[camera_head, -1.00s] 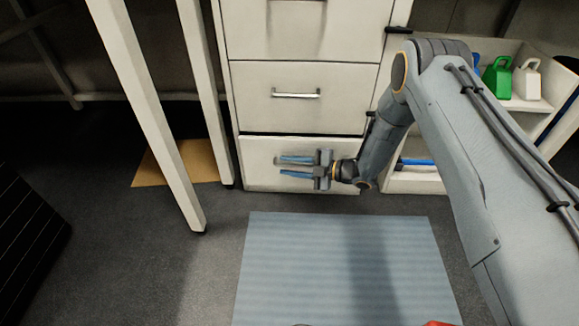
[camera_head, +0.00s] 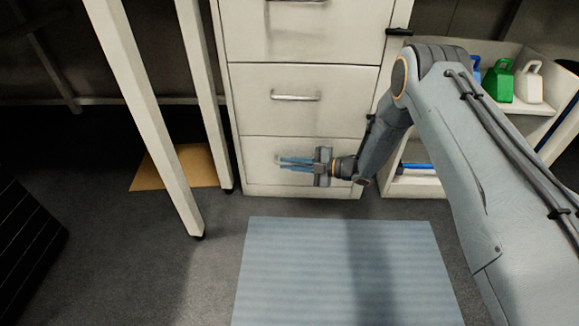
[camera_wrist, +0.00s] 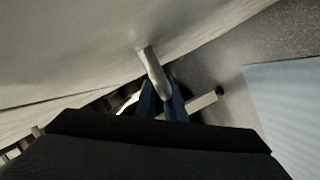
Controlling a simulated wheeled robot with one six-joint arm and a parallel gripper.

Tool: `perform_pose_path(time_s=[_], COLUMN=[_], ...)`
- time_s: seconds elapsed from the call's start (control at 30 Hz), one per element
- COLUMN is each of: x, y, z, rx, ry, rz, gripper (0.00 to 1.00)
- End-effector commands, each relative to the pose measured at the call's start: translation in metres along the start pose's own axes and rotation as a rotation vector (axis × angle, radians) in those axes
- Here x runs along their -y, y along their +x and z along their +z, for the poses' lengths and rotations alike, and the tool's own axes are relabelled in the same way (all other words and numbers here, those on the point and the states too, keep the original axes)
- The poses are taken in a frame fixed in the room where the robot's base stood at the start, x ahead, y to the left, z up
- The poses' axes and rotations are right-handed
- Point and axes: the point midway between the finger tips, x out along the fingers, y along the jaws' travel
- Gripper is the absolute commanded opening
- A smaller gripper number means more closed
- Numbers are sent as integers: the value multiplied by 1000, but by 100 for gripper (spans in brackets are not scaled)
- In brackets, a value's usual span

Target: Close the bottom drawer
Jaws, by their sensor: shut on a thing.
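The white cabinet's bottom drawer (camera_head: 262,180) is at the foot of the stack in the head view. Its front looks about flush with the drawer above, with only a thin line at its top edge. My gripper (camera_head: 282,163) reaches in from the right across the drawer front. Its blue fingers are close together on the bottom drawer's handle (camera_wrist: 155,72), which shows as a metal bar between them in the wrist view. In the head view the fingers mostly hide the handle.
The middle drawer (camera_head: 297,97) is shut. White table legs (camera_head: 150,120) stand at left by a tan sheet (camera_head: 165,168). An open shelf with green (camera_head: 499,80) and white bottles (camera_head: 529,82) is at right. A blue mat (camera_head: 335,270) lies on the floor in front.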

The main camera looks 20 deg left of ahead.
Motion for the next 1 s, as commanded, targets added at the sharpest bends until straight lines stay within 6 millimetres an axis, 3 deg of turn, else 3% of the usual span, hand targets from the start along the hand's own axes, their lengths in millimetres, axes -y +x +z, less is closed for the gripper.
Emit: perform_pose_path(time_s=[0.03,0.07,0.17,0.67,1.0], x=[-4,-5,-5,-6,-4], y=[0,0,0,-3,-54], z=[4,4,4,2,2], rx=[10,10,10,7,9], ry=[-5,-6,-6,-6,-3], rz=[5,5,5,7,5], gripper=[0,13,28,28,28])
